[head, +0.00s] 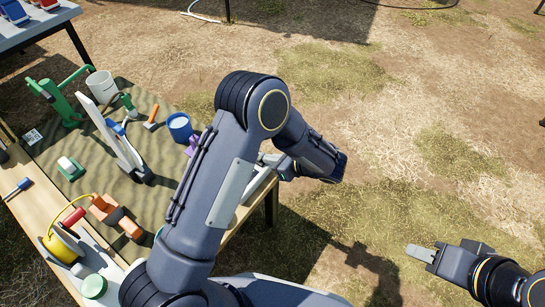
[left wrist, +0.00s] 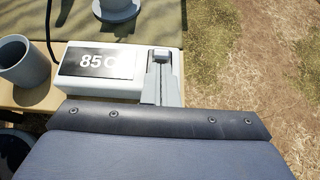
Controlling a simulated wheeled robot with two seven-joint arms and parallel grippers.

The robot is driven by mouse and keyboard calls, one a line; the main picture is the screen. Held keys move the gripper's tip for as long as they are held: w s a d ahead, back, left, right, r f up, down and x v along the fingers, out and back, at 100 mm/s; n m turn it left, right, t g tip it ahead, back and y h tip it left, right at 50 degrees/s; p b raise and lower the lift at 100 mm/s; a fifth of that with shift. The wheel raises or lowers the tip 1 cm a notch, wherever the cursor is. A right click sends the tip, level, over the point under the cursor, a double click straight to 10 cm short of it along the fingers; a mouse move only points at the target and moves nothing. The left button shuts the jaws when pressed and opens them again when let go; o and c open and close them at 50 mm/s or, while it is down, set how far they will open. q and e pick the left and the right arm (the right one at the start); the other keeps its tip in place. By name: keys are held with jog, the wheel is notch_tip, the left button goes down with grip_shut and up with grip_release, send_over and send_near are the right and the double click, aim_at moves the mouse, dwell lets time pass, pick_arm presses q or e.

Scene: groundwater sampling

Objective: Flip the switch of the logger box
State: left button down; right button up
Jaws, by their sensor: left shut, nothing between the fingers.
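A white box with a display reading "85 C" (left wrist: 97,63) lies at the table's edge in the left wrist view; I take it as the logger box. In the head view my left arm hides most of it, and only a pale edge (head: 258,182) shows. My left gripper (head: 272,160) is shut and empty, over the right end of the box. Its grey fingers also show in the left wrist view (left wrist: 160,70), over the box's right end. They hide any switch there, and contact cannot be told. My right gripper (head: 420,253) is off the table at the right, its opening unclear.
A grey cup (left wrist: 24,64) stands left of the box. The table also holds a blue-topped cup (head: 180,127), a white bucket (head: 101,84), a green pump (head: 55,97), an orange tool (head: 115,213) and a yellow reel (head: 64,246). Open ground lies right of the table.

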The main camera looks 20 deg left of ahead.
pick_arm(q)
jog(key=a+r+h+p, duration=0.1)
jog(key=h+p, duration=0.1)
jog(key=p, duration=0.1)
jog(key=a+r+g+h+p, duration=0.1)
jog(key=h+p, duration=0.1)
jog(key=p, duration=0.1)
jog(key=shift+w+r+g, duration=0.15)
jog(key=shift+w+g, duration=0.15)
jog(key=shift+w, duration=0.05)
jog(key=shift+f+h, duration=0.35)
jog(key=shift+h, duration=0.05)
jog(key=shift+d, duration=0.1)
jog(key=shift+r+p, duration=0.5)
jog(key=shift+r, duration=0.3)
jog(key=shift+r, duration=0.1)
